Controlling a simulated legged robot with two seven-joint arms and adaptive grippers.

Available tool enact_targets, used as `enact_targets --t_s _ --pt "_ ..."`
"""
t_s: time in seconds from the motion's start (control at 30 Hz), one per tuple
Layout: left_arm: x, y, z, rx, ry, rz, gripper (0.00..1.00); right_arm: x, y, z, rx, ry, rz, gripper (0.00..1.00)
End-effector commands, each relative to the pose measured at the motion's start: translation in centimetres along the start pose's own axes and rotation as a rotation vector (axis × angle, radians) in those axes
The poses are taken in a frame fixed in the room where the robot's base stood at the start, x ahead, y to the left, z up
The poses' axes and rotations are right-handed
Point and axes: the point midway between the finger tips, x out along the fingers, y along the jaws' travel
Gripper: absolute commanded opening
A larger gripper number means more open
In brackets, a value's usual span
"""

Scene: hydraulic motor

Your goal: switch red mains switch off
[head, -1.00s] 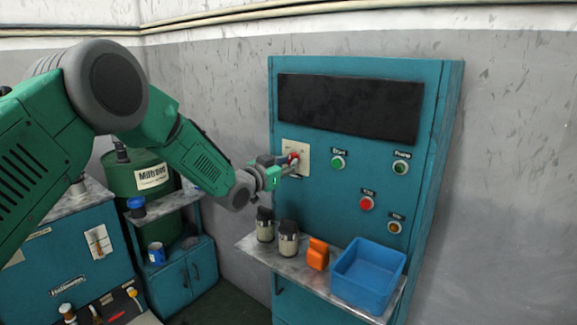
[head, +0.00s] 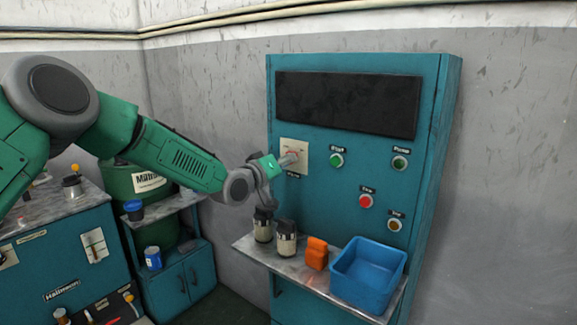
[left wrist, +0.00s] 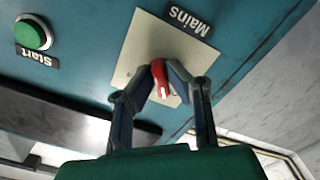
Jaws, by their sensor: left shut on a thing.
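The red mains switch (left wrist: 159,80) sits on a cream plate labelled Mains (left wrist: 140,62), seen in the left wrist view. My left gripper (left wrist: 162,70) is shut on the red switch, with a finger on each side of its knob. In the head view the cream plate (head: 303,147) is at the upper left of the teal cabinet (head: 330,185), and my left gripper (head: 290,159) is at it, hiding most of the switch. My right gripper is in neither view.
Right of the plate are the green Start button (head: 336,160), the green Pump button (head: 399,163), a red button (head: 366,201) and an amber one (head: 395,225). Below, a shelf (head: 258,249) holds two jars, an orange object (head: 316,254) and a blue bin (head: 368,275).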

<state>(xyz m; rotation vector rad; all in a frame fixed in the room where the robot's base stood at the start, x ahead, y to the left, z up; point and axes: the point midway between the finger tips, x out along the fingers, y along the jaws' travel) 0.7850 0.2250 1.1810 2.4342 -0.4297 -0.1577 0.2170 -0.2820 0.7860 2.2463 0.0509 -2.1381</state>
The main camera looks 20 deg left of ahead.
Motion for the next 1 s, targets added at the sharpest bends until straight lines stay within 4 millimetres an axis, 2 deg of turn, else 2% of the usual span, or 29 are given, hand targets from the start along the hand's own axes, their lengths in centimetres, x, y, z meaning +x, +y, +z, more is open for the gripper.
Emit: enact_targets --t_s 0.03,0.33,0.8,0.83,0.87,0.9,1.0 --pt "0.09 0.11 -1.05 -0.025 0.023 0.005 0.00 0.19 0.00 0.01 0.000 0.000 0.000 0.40" --pt "0.11 0.16 -1.11 -0.113 0.022 0.005 0.00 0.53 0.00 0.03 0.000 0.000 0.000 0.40" --pt "0.11 0.19 -1.16 -0.126 0.023 0.005 0.00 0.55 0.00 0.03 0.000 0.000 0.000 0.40" --pt "0.11 0.19 -1.16 -0.126 0.023 0.005 0.16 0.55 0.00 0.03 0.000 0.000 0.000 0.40" --pt "0.11 0.18 -1.14 -0.126 0.022 0.005 0.26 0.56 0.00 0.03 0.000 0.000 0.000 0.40" --pt "0.11 0.18 -1.09 -0.125 0.021 0.005 0.32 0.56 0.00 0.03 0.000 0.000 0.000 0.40" --pt "0.09 0.12 -0.80 -0.125 0.016 0.003 0.32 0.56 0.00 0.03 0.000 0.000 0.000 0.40"
